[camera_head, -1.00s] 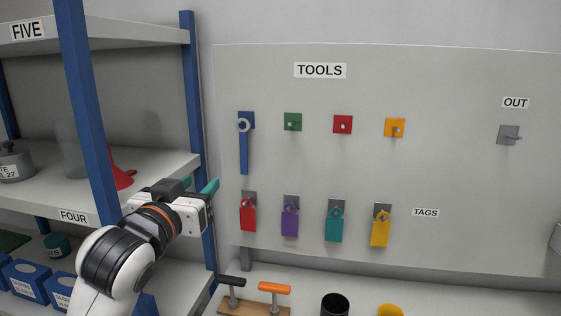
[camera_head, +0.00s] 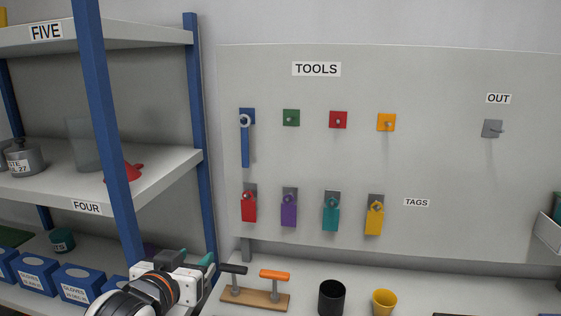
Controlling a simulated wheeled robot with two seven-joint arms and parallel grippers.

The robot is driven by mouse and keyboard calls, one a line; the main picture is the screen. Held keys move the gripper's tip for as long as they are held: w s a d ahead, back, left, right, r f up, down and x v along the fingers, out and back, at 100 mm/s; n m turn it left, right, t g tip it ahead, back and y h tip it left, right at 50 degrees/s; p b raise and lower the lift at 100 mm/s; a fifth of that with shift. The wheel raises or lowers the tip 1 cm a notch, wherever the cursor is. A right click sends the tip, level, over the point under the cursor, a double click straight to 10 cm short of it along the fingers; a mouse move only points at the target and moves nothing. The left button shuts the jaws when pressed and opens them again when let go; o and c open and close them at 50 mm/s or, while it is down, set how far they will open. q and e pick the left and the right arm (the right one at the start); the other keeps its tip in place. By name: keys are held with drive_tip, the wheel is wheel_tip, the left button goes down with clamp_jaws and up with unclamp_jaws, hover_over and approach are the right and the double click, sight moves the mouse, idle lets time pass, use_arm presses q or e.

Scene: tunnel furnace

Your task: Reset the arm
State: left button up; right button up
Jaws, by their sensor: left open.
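My left gripper (camera_head: 207,266) is low in the head view, in front of the lower part of the blue-framed shelf rack and left of the tools board (camera_head: 460,150). Its teal fingertips point up and right. It is open, and I see nothing between the fingers. The fingertips appear close to the black-handled tool (camera_head: 234,268) in the picture, but I cannot tell whether they touch. The rest of my left arm runs down out of the frame. My right gripper is not in view.
A wooden stand (camera_head: 255,298) also carries an orange-handled tool (camera_head: 274,275). A black cup (camera_head: 332,298) and a yellow cup (camera_head: 385,302) stand right of it. Blue boxes (camera_head: 83,284) sit on the low shelf. A blue rack post (camera_head: 107,130) rises near my arm. Colored tags (camera_head: 331,218) hang on the board.

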use_arm(q)
drive_tip(key=s+a+f+g+y, duration=0.1)
drive_tip(key=s+f+g, duration=0.3)
drive_tip(key=f, duration=0.5)
drive_tip(key=s+a+f+g, duration=0.1)
drive_tip(key=s+f, duration=0.5)
drive_tip(key=f, duration=0.3)
drive_tip(key=s+a+f+g+y, duration=0.1)
drive_tip(key=s+f+g, duration=0.2)
drive_tip(key=s+f, duration=0.45)
drive_tip(key=s+a+f+g, duration=0.1)
drive_tip(key=s+f+g, duration=0.3)
drive_tip(key=s, duration=0.7)
drive_tip(key=s+f+x, duration=0.1)
drive_tip(key=s+x, duration=0.2)
drive_tip(key=x, duration=0.9)
drive_tip(key=s+a+x, duration=0.1)
drive_tip(key=s+x, duration=0.2)
drive_tip(key=x, duration=1)
drive_tip(key=s+a+f+g, duration=0.1)
drive_tip(key=s+a+f, duration=0.2)
drive_tip(key=s+f, duration=1.3)
drive_tip(key=shift+s+f+m+g, duration=0.3)
drive_tip(key=shift+s+f, duration=0.05)
drive_tip(key=shift+f, duration=0.25)
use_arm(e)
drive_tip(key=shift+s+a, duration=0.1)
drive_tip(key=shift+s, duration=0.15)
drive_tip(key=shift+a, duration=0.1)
